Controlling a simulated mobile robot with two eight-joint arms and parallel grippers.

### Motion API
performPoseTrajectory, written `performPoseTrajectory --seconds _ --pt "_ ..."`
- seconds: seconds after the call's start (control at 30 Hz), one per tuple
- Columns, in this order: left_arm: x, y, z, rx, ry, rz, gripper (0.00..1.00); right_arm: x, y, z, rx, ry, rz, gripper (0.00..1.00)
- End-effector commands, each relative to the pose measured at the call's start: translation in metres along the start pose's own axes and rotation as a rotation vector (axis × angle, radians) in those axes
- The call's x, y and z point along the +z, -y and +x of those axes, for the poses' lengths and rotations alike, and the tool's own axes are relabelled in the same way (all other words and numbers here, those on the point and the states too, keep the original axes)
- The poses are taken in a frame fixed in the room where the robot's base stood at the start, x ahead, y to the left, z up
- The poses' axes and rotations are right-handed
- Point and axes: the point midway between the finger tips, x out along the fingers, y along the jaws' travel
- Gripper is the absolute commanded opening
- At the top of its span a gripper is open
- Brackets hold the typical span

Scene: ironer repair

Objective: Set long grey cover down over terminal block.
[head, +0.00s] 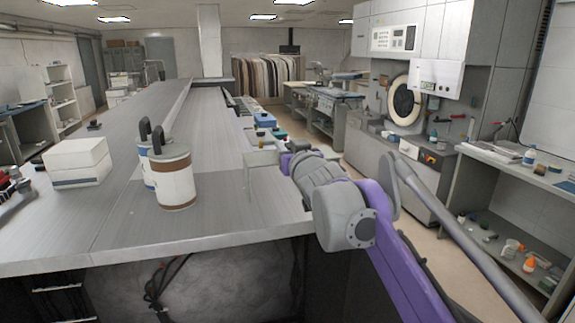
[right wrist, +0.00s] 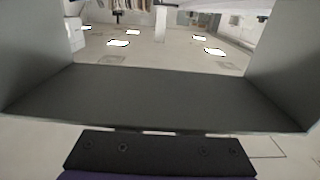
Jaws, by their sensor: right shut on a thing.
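My right gripper (head: 284,160) is at the right edge of the long grey bench and is shut on a grey cover (head: 262,157). In the right wrist view the cover (right wrist: 165,97) fills the middle as a wide channel, with a dark flat plate and a raised wall at each side. The dark gripper body (right wrist: 160,155) lies against its near edge. In the head view the cover is above the bench top; its exact height is hard to tell. I cannot make out the terminal block in either view.
Two canisters with dark handles, the nearer white and brown (head: 175,178), stand on the bench (head: 110,215) left of the cover. A white box (head: 76,160) is further left. Small blue and dark parts (head: 265,120) line the bench's far right edge. Front bench space is clear.

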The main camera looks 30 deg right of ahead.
Motion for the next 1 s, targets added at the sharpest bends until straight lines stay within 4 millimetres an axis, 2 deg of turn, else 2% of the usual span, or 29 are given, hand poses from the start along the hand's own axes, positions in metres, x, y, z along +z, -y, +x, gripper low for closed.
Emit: performPoseTrajectory --seconds 0.07,0.2,0.67,0.7,0.8,0.87,1.0 --pt "0.002 0.0 0.003 0.0 0.001 0.0 0.94 0.016 0.0 -0.001 0.0 0.0 0.001 0.0" --pt "-0.002 0.0 -0.003 0.0 -0.001 0.0 0.94 0.03 0.0 -0.001 0.0 -0.001 0.001 0.0" --pt "-0.001 0.0 -0.001 0.0 -0.001 0.0 0.94 0.039 0.0 0.0 0.0 0.0 0.001 0.0" --pt "-0.001 0.0 -0.001 0.0 -0.001 0.0 0.94 0.04 0.0 0.0 0.0 0.0 0.001 0.31" --pt "-0.001 0.0 -0.002 0.0 -0.001 0.0 0.94 0.039 0.0 0.0 0.0 0.0 0.001 0.49" --pt "-0.001 0.0 -0.002 0.0 -0.001 0.0 0.94 0.039 0.0 0.0 0.0 0.0 0.001 0.59" --pt "-0.001 0.0 -0.002 0.0 -0.001 0.0 0.94 0.039 0.0 0.0 0.0 0.0 0.001 0.59"
